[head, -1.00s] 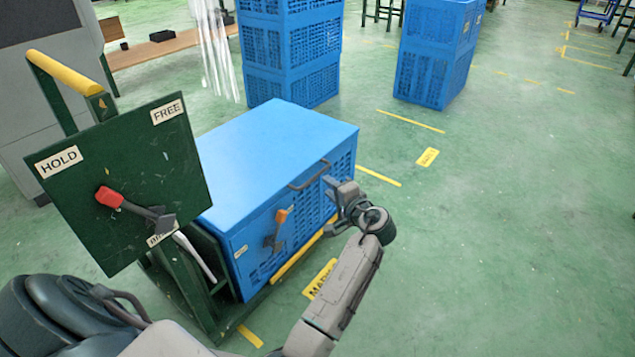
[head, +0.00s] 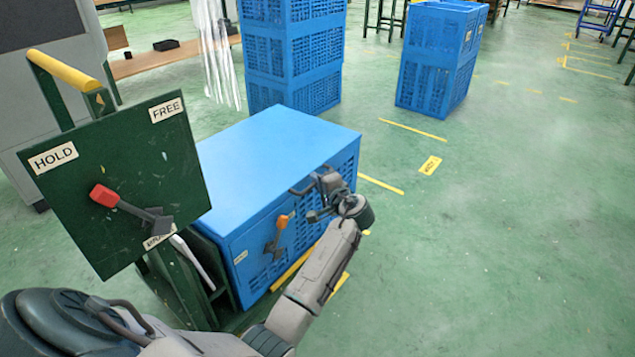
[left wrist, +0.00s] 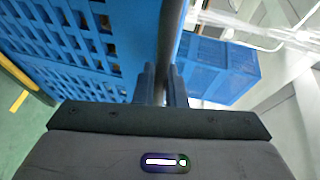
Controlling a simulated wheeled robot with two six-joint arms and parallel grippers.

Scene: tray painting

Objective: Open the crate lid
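The blue crate (head: 312,222) stands in a green frame, and its flat blue lid (head: 270,150) lies level on top. A dark bar handle (head: 300,192) sticks out at the lid's front edge. My left gripper (head: 322,190) is at this handle. In the left wrist view the bar (left wrist: 172,35) runs between my two left fingers (left wrist: 161,85) and fills the narrow gap; they look shut on it. An orange-tipped latch lever (head: 279,232) is on the crate's front. My right gripper is out of view.
A green panel (head: 150,200) marked HOLD and FREE, with a red-tipped lever (head: 105,196), stands at the left close to the crate. Stacked blue crates (head: 292,60) and another stack (head: 436,62) stand behind. The green floor at the right is clear.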

